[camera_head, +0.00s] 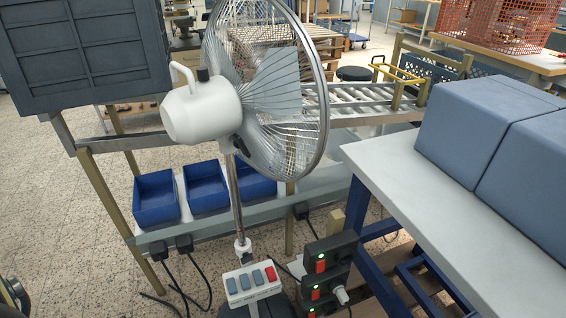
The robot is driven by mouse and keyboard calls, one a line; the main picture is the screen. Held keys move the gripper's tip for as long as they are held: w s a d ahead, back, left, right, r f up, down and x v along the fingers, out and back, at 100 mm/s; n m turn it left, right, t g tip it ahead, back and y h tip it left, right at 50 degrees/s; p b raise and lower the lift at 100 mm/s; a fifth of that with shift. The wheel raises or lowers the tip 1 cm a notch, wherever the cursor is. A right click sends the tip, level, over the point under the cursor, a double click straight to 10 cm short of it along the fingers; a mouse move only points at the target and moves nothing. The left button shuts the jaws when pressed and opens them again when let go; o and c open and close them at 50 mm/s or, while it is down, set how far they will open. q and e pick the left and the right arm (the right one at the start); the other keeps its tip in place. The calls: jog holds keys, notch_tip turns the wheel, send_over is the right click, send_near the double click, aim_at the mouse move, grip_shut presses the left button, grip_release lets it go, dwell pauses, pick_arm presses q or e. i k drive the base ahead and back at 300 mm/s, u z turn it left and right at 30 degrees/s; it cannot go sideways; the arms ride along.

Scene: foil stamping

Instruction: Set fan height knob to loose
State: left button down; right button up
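A pedestal fan (200,115) with a white motor housing and a round wire guard stands in the middle of the head view. Its guard faces right and away from me. A thin metal pole (235,195) runs down from the housing to a white collar (243,248). The collar is small in the picture, and I cannot make out a separate height knob or whether it is tight or loose. Below it is a white control box (253,284) with several grey buttons and one red button. Neither of my grippers shows in the view.
Blue bins (156,197) sit on a low rail behind the fan. Black socket blocks with red switches (320,265) stand right of the control box, with cables around them. A white-topped table (440,205) with blue-grey boxes (480,130) fills the right side. A dark cabinet (85,50) is upper left.

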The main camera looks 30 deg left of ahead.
aim_at(246, 257)
jog(key=u, duration=0.75)
jog(key=k, duration=0.7)
jog(key=u, duration=0.4)
